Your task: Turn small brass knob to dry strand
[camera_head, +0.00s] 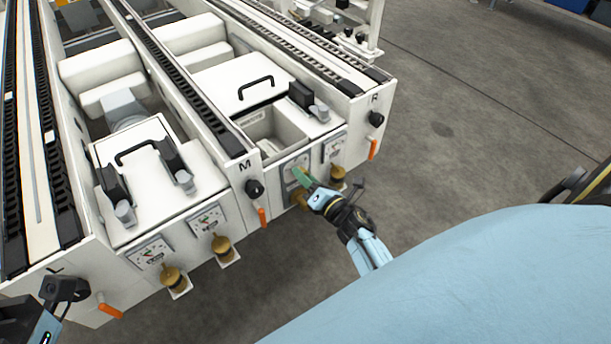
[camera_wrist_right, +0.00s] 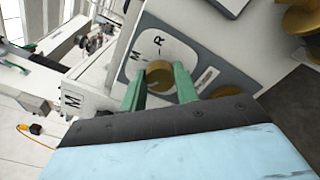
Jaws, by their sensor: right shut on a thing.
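The small brass knob (camera_wrist_right: 159,73) sits on a grey plate (camera_wrist_right: 208,60) marked M and R, on the machine's white front. My right gripper (camera_wrist_right: 160,86) has its green fingers closed on the knob, one on each side. In the head view my right gripper (camera_head: 301,176) is at the front panel between the M and R columns, and it hides the small knob there. Part of my left arm's dark end (camera_head: 22,316) shows at the lower left edge; its fingers cannot be made out.
Larger brass fittings (camera_head: 171,276) stand out below the gauge plates (camera_head: 151,253). Orange levers (camera_head: 263,217) and black knobs (camera_head: 254,188) project from the columns. An open bin (camera_head: 270,135) lies above the right panel. Grey floor (camera_head: 470,130) to the right is clear.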

